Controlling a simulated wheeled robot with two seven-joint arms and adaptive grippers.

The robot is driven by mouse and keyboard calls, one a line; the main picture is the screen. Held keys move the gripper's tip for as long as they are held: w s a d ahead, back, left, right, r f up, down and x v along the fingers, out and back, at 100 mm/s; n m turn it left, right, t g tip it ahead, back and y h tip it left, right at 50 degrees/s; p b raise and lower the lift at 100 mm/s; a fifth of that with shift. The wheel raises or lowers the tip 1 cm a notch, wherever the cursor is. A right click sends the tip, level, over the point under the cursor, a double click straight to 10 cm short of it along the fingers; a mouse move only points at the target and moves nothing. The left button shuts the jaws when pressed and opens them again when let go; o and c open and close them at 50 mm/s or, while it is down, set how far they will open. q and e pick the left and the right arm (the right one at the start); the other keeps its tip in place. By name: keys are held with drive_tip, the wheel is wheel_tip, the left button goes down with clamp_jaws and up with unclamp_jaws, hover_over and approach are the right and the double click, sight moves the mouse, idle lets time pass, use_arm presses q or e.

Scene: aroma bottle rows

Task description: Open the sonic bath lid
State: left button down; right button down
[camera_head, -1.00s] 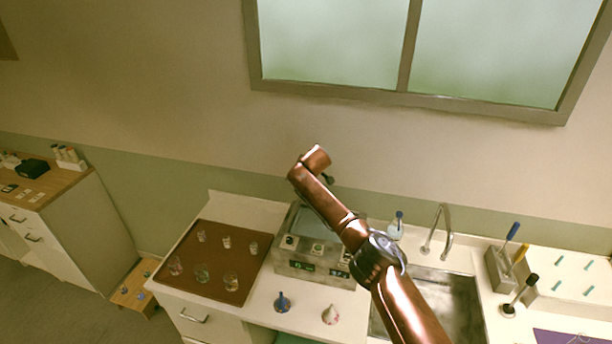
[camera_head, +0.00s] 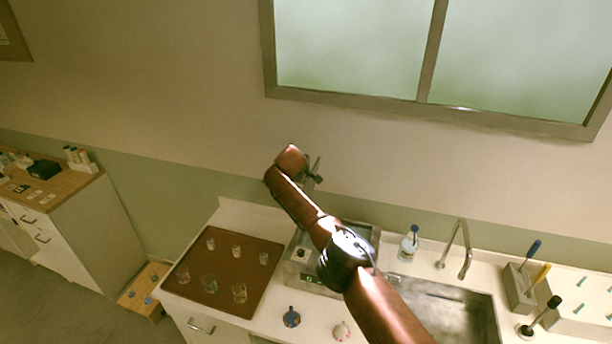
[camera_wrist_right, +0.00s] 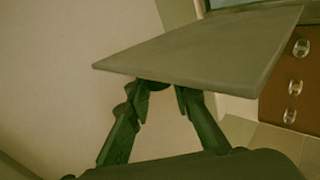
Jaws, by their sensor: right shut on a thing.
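The sonic bath (camera_head: 312,282) is a grey box with a front panel, partly hidden behind my right arm. Its lid (camera_wrist_right: 215,52) is a flat grey plate in the right wrist view, held at a tilt off the bath. My right gripper (camera_wrist_right: 168,88) is shut at the plate's near edge, on a small dark part there that looks like its knob. In the head view my right gripper (camera_head: 314,174) is high behind the bath, near the wall. The lid is hard to make out in that view. My left gripper is in no view.
A brown tray (camera_head: 215,300) with several glasses stands left of the bath. A blue-capped bottle (camera_head: 409,246), a tap (camera_head: 466,262) and a sink (camera_head: 440,310) are to the right.

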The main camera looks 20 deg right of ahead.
drive_tip(key=shift+w+a, duration=0.1)
drive_tip(key=shift+a, duration=0.1)
drive_tip(key=c, duration=1.7)
unclamp_jaws()
drive_tip(key=shift+a, duration=0.15)
drive_tip(key=shift+c, duration=0.2)
